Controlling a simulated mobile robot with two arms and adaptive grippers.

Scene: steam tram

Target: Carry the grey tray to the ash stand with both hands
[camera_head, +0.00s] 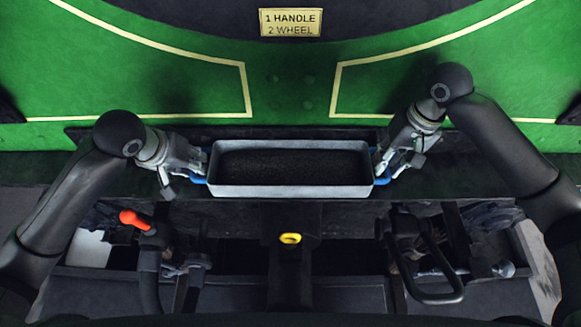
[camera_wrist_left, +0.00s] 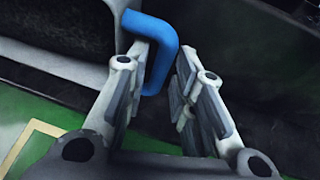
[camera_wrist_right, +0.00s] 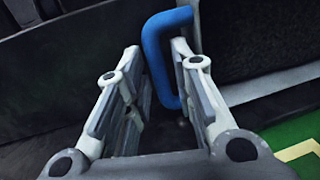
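The grey tray (camera_head: 290,191) is a long shallow box with dark grainy stuff in it, level in the middle of the head view. It has a blue handle at each end. My left gripper (camera_head: 203,166) is shut on the left handle, whose bar (camera_wrist_left: 162,52) runs between the fingers. My right gripper (camera_head: 381,165) is shut on the right handle, whose bar (camera_wrist_right: 153,62) also runs between the fingers. I cannot tell whether the tray rests on the dark ledge or hangs just above it. I cannot make out the ash stand.
A green wall with yellow lines (camera_head: 290,95) and a sign (camera_head: 290,22) stands behind the tray. In front are a dark ledge (camera_head: 230,215), a red-orange lever grip (camera_head: 134,220), a yellow ring (camera_head: 290,239) and a black looped handle (camera_head: 436,296).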

